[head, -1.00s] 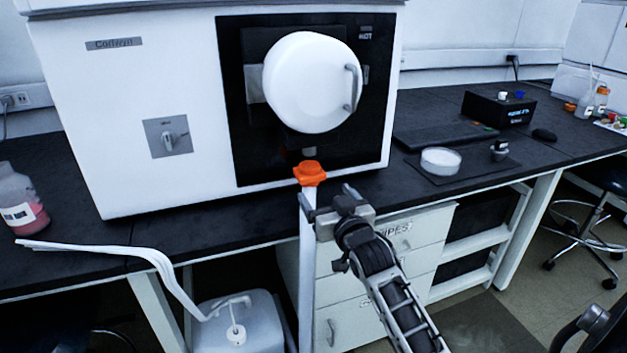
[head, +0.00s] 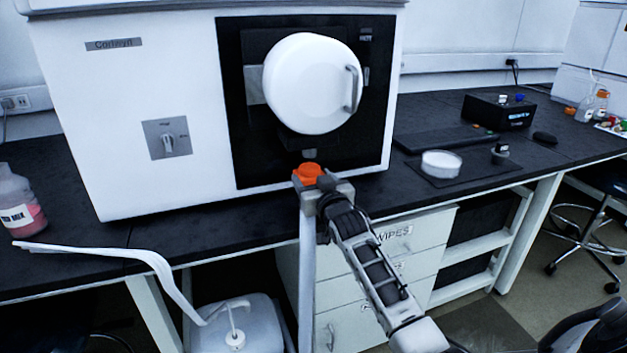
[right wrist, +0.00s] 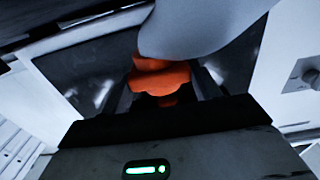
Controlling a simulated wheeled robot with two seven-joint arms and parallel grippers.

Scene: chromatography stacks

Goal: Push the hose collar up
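The orange hose collar (head: 308,172) sits at the top of the pale upright hose (head: 306,265), just below the outlet of the white machine. My right gripper (head: 322,188) is at the collar's lower part, with its fingers on either side. In the right wrist view the collar (right wrist: 160,80) lies between the two dark fingers. Whether they press on it cannot be told. A pale shape, seemingly the hose, covers part of the collar there. My left gripper is not in view.
The white machine (head: 130,110) with a round white door (head: 310,85) stands on the black bench. A bottle of pink liquid (head: 22,205) is at the left. A white jug (head: 235,325) stands below. A dish (head: 441,163) sits to the right.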

